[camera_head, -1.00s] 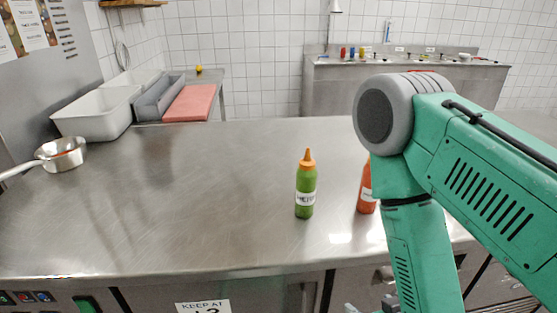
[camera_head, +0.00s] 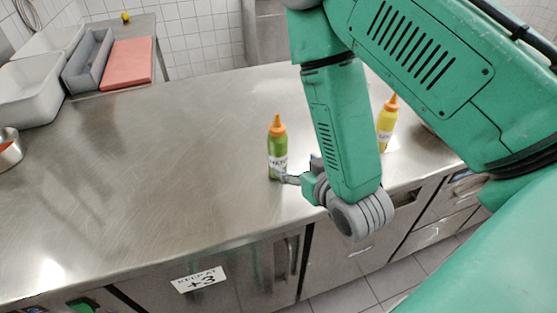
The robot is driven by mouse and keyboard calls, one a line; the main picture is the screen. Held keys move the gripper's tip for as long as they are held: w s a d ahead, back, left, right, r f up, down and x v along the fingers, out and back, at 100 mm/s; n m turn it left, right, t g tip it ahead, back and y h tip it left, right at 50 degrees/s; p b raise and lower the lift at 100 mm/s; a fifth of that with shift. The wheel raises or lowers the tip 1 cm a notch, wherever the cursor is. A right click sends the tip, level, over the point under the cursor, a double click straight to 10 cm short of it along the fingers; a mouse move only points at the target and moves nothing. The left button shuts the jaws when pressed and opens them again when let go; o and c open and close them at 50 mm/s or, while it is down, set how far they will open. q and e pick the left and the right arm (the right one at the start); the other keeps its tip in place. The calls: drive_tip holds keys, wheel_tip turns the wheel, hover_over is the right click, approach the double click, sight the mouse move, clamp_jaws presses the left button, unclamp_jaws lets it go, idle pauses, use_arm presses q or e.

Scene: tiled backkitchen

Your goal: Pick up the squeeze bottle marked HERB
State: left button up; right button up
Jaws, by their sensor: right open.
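The squeeze bottle marked HERB (camera_head: 277,146) is green with an orange nozzle and a white label. It stands upright on the steel counter (camera_head: 150,170), left of my right forearm. My right gripper (camera_head: 284,179) is low beside the bottle's base, on its right side, and is open. Its fingers are small in the view and partly hidden by the wrist, so I cannot tell whether they touch the bottle. My left gripper is not in view.
A yellow bottle (camera_head: 387,125) with an orange nozzle stands right of my forearm. At the back left are a red board (camera_head: 127,64), a grey bin (camera_head: 88,62) and white tubs (camera_head: 30,90). A metal pan (camera_head: 8,150) is at the left edge.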

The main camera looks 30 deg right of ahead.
sight(283, 156)
drive_tip(key=w+b, duration=0.1)
drive_tip(key=b, duration=0.1)
drive_tip(key=w+a+f+b, duration=0.1)
drive_tip(key=w+b, duration=0.1)
drive_tip(key=shift+w+f, duration=0.1)
drive_tip(key=shift+f, duration=0.05)
drive_tip(key=shift+w+d+f+b, duration=0.1)
drive_tip(key=shift+w+b, duration=0.15)
drive_tip(key=shift+b, duration=0.15)
drive_tip(key=shift+w+d+f, duration=0.1)
drive_tip(key=shift+w+d, duration=0.2)
drive_tip(key=shift+d, duration=0.2)
drive_tip(key=shift+w+d+f, duration=0.1)
drive_tip(key=shift+w+d, duration=0.05)
drive_tip(key=shift+w, duration=0.2)
drive_tip(key=x, duration=0.3)
drive_tip(key=shift+w+p, duration=0.3)
drive_tip(key=shift+w+a+f, duration=0.15)
drive_tip(key=shift+w+a, duration=0.1)
drive_tip(key=shift+w, duration=0.05)
drive_tip(key=shift+a, duration=0.2)
drive_tip(key=c, duration=0.7)
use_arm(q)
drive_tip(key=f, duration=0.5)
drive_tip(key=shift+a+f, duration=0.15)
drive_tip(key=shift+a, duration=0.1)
use_arm(e)
drive_tip(key=shift+d, duration=0.35)
drive_tip(key=shift+c, duration=0.8)
